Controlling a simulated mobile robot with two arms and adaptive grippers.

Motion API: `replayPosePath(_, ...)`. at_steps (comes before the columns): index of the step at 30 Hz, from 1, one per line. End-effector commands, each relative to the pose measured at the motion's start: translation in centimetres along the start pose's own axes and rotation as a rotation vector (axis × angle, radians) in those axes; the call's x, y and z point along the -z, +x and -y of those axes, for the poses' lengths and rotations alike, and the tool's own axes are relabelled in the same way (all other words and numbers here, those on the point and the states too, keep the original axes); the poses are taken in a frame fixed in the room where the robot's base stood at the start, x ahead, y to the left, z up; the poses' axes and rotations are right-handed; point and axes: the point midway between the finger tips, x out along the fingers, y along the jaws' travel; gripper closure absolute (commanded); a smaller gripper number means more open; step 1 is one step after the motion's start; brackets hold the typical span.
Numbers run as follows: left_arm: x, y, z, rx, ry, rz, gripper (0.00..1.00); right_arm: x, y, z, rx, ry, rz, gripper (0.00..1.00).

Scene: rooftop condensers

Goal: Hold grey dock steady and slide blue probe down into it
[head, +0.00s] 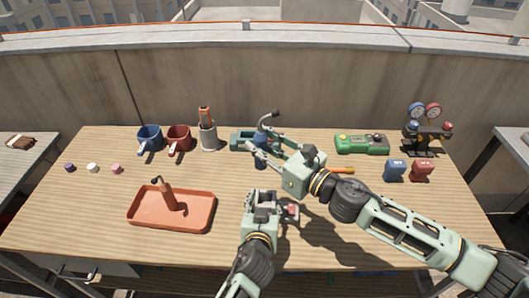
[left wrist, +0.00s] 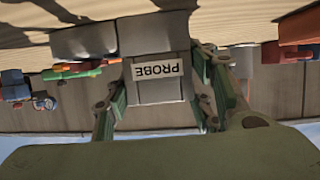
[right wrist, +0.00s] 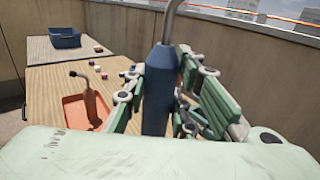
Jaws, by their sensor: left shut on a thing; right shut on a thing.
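The grey dock (left wrist: 157,70) is between the fingers of my left gripper (head: 262,200), which is shut on it. Its PROBE label appears upside down in the left wrist view. In the head view the dock is low over or on the table's front middle, mostly hidden by the gripper; I cannot tell whether it touches the table. My right gripper (head: 262,150) is shut on the blue probe (right wrist: 159,90), holding it about upright by its body. A bent metal tube rises from the probe's top. The probe is behind the dock and apart from it.
Two mugs (head: 149,138), a grey holder (head: 209,138), a green box (head: 362,145), red and blue blocks (head: 395,171) and a gauge stand (head: 430,140) line the back. A small red item (head: 291,211) lies beside my left gripper.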

Motion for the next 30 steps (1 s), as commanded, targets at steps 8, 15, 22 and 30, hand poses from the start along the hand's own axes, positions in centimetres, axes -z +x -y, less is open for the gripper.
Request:
replayPosePath(8,0.1,0.0,0.0,0.0,-0.001,-0.002,0.67,5.7,-0.6,0.1,-0.174,0.012,-0.007,1.0)
replayPosePath(15,0.1,0.0,0.0,-0.001,0.0,-0.002,0.67,7.9,-1.6,-0.2,-0.242,0.022,-0.009,1.0)
replayPosePath(22,0.1,0.0,0.0,-0.001,0.0,-0.002,0.67,8.5,-1.6,-0.3,-0.246,0.023,-0.011,1.0)
replayPosePath(30,0.1,0.0,0.0,-0.001,0.0,-0.002,0.67,9.8,-1.6,-0.3,-0.245,0.024,-0.01,1.0)
